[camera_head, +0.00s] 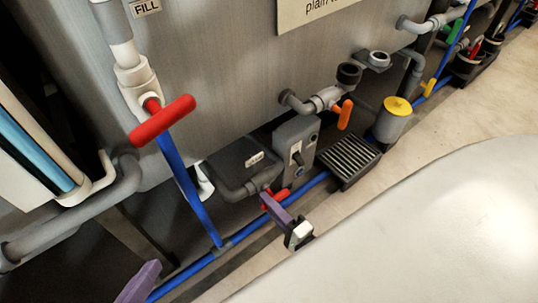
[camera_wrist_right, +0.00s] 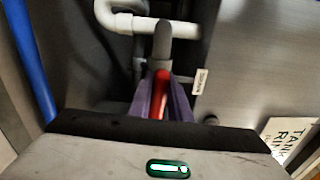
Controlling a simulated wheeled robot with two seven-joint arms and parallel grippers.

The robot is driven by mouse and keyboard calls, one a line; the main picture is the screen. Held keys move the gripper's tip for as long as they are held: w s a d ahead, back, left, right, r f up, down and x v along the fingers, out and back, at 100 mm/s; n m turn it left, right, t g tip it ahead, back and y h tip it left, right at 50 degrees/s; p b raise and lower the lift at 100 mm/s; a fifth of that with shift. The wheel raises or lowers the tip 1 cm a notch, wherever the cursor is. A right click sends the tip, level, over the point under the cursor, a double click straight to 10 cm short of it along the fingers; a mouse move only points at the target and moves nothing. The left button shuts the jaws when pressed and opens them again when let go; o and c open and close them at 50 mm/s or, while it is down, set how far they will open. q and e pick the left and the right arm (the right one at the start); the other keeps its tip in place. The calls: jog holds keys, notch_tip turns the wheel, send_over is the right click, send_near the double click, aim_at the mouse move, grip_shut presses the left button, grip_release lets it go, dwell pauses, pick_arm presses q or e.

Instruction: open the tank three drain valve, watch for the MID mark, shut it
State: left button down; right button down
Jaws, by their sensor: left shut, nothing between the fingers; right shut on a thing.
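A small red valve handle (camera_head: 273,197) sits low under the grey tank (camera_head: 215,70), beside a dark box. My right gripper (camera_head: 270,203) has purple fingers shut on this handle. In the right wrist view the red handle (camera_wrist_right: 160,92) lies between the purple fingers (camera_wrist_right: 161,104), below a grey pipe (camera_wrist_right: 162,40). My left gripper (camera_head: 143,280) shows only as a purple part at the bottom edge, shut and away from the valves. No MID mark is readable in either view. The tank number cannot be read.
A larger red handle (camera_head: 163,121) is on the pipe near the FILL label (camera_head: 145,6). An orange handle (camera_head: 343,115), a yellow-capped pot (camera_head: 394,119) and a floor grate (camera_head: 349,157) are to the right. A blue pipe (camera_head: 190,187) runs down to the floor.

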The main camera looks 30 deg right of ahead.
jog(key=shift+n, duration=0.4)
jog(key=c, duration=1.6)
grip_release()
jog(key=shift+c, duration=0.2)
